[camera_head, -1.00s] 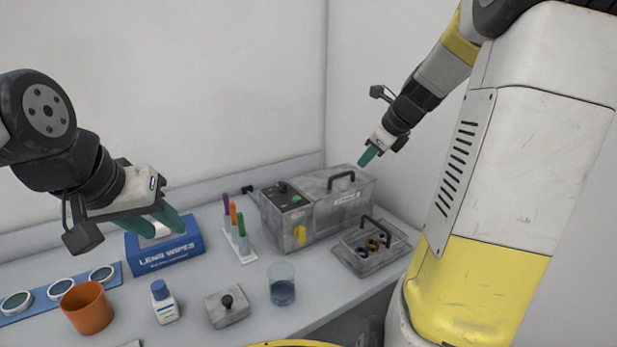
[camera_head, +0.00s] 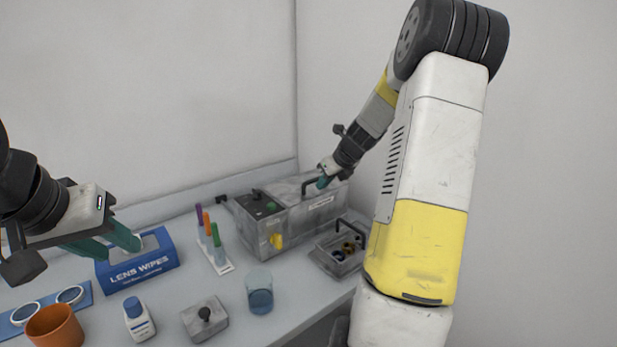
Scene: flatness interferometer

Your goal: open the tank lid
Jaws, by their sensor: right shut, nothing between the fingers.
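A dark bar handle (camera_head: 312,184) stands on the lid.
A basket with a handle (camera_head: 335,262) holds rings right of the tank.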

